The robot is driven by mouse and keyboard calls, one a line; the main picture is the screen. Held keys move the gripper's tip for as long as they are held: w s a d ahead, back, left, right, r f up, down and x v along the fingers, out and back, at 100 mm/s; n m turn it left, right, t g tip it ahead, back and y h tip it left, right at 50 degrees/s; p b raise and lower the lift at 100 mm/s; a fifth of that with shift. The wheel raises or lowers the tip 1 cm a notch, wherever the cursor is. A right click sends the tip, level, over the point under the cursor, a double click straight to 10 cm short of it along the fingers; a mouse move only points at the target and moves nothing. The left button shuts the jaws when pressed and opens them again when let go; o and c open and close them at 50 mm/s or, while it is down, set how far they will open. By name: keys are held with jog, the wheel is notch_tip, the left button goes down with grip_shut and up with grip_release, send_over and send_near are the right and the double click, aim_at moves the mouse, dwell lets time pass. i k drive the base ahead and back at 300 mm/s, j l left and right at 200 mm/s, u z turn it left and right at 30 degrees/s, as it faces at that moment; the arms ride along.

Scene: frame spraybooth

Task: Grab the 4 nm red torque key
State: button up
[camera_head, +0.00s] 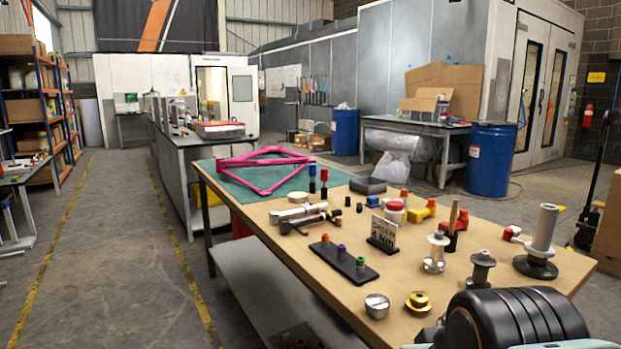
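Several small torque-key-like pieces stand on the wooden workbench (420,280). A black piece with a red top (324,183) stands upright beside a similar one with a blue top (312,180), by the green mat. Nearer, a low black rack (350,270) holds pieces with orange-red (325,239), purple (341,251) and green (360,264) tops. Behind the rack stands a small sign (384,232) that seems to read "GREEN 4 Nm". I cannot tell which piece is the 4 Nm red key. My gripper is not in view; a dark part, likely of my arm, fills the lower right.
A pink frame (262,162) lies on a green mat (290,186) at the bench's far end. A silver knob (377,305), gold part (418,301), upright metal parts (436,252) and a grey post on a black base (541,240) crowd the near side. Floor on the left is clear.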

aim_at(323, 172)
jog(key=i+j+z, duration=0.15)
jog(key=j, duration=0.6)
jog(key=j+z, duration=0.15)
jog(key=j, duration=0.6)
jog(key=i+j+z, duration=0.1)
jog(key=j, duration=0.25)
jog(key=i+j+z, duration=0.1)
jog(key=i+j, duration=0.15)
jog(key=j, duration=0.15)
